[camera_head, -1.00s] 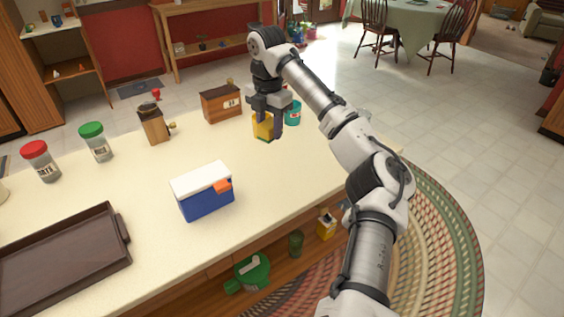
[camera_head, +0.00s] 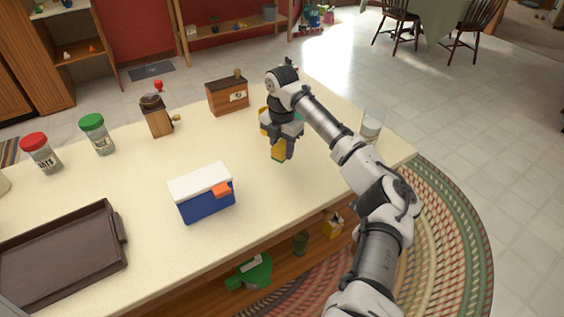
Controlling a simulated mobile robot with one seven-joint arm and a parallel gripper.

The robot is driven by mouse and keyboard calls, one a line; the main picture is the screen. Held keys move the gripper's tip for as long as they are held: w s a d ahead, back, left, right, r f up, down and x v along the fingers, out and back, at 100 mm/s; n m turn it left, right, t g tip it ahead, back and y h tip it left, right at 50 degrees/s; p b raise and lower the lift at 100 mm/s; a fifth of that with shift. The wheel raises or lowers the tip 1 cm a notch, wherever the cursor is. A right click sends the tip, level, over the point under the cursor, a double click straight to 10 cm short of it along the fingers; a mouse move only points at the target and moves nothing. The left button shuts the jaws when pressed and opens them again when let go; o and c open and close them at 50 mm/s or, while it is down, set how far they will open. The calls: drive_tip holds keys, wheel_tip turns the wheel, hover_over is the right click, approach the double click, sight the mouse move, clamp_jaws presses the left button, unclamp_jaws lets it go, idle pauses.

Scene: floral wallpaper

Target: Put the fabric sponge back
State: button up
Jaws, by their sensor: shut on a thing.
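My gripper (camera_head: 281,146) is over the right part of the cream counter (camera_head: 225,142), pointing down. It is shut on a yellow block with a green lower edge, which looks like the fabric sponge (camera_head: 278,154). The fingers hide part of the sponge. It is close to the counter top; I cannot tell whether it touches it. Another yellow patch (camera_head: 264,117) shows just behind my gripper, and a bit of teal shows beside it; both are mostly hidden by the arm.
A blue and white cooler box (camera_head: 206,205) stands left of my gripper. A wooden box (camera_head: 228,97), a grinder (camera_head: 157,118) and two jars (camera_head: 97,137) stand farther back. A dark tray (camera_head: 118,229) lies front left. Bare counter surrounds the cooler.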

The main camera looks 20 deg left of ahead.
sight(282, 173)
drive_tip(key=shift+f+p, duration=0.55)
drive_tip(key=shift+f, duration=2.9)
drive_tip(key=shift+f, duration=0.15)
drive_tip(key=o, duration=0.9)
drive_tip(key=shift+o, duration=0.2)
